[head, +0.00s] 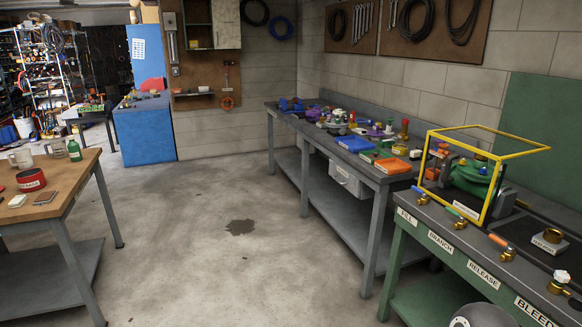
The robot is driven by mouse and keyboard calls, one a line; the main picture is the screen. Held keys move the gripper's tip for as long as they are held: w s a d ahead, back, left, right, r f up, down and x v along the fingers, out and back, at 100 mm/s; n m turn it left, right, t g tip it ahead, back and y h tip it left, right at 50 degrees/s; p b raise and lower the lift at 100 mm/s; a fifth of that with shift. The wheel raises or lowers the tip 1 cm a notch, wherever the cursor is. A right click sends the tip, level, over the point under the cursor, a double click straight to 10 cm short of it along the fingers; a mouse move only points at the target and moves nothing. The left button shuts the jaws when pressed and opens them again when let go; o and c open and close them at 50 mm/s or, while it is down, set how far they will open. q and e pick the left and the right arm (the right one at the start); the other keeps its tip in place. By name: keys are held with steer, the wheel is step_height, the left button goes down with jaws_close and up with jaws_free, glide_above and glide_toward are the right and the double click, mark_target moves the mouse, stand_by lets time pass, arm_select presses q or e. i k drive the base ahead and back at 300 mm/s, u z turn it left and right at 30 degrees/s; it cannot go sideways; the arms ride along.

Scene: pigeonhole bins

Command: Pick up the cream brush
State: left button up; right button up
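I cannot make out a cream brush for certain in the head view. A small pale item (17,201) lies on the wooden table (72,190) at the left, but it is too small to identify. Many small coloured items crowd the long grey bench (375,172), and none of them reads clearly as a brush. Neither of my grippers is in view. A grey rounded part at the bottom right edge may be my own arm.
A green valve bench (450,247) with a yellow frame (484,215) stands at the right. An orange tray (393,166) sits on the grey bench. A blue cabinet (145,130) stands at the back. The concrete floor between is open, with a dark stain (241,227).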

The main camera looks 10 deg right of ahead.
mark_target(415, 155)
steer(key=z, duration=0.25)
steer(key=i, duration=1.5)
steer(key=z, duration=0.65)
steer(key=i, duration=0.95)
steer(key=z, duration=0.15)
